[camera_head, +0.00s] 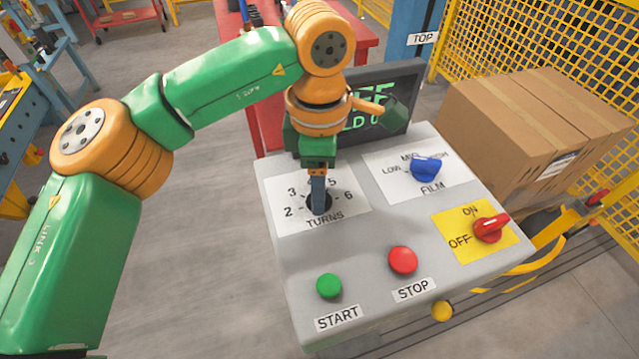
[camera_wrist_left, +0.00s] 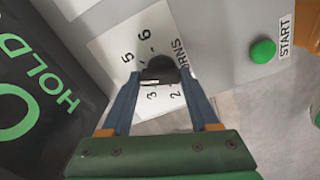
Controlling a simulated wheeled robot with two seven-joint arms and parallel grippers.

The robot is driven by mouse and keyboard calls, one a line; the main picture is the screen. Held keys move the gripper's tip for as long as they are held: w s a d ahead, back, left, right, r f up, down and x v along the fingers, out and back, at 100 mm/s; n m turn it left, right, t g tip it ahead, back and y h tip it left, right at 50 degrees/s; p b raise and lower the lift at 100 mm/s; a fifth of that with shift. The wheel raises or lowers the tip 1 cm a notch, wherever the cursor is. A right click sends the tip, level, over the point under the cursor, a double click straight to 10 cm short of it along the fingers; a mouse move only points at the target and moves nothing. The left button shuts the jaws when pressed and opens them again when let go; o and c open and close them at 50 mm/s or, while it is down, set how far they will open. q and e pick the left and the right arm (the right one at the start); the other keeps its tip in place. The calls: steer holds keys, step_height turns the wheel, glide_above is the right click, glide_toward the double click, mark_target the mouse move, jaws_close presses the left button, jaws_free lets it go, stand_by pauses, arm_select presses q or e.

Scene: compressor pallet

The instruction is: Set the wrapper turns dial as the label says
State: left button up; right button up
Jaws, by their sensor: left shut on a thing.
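The turns dial (camera_head: 319,203) is a black knob on a white plate marked TURNS on the grey control panel (camera_head: 355,262). The numbers 2, 3, 5 and 6 show around it; my gripper hides the top of the scale in the head view. In the left wrist view the black knob (camera_wrist_left: 159,70) sits between the fingertips. My left gripper (camera_head: 318,208) points down onto the dial and is shut on it. The dial's pointer direction is hard to make out. The label naming the setting is not readable; the dark screen (camera_head: 405,88) shows partly hidden green letters.
The panel also carries a blue FILM knob (camera_head: 426,168), a red ON/OFF switch (camera_head: 491,228), a green START button (camera_head: 329,286) and a red STOP button (camera_head: 403,260). A cardboard box (camera_head: 535,130) and yellow mesh fence (camera_head: 545,40) stand at the right.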

arm_select(q)
steer(key=n+b, duration=0.1)
steer(key=n, duration=0.5)
steer(key=n+b, duration=0.2)
steer(key=n, duration=0.4)
steer(key=shift+a+n, duration=0.1)
steer(key=shift+n, duration=0.2)
stand_by(0.5)
steer(key=o, duration=1.4)
steer(key=shift+c, duration=0.2)
step_height(320, 180, up, 7)
steer(key=shift+s+r+p, duration=0.1)
steer(key=shift+r+p, duration=0.05)
steer(key=shift+p, duration=0.6)
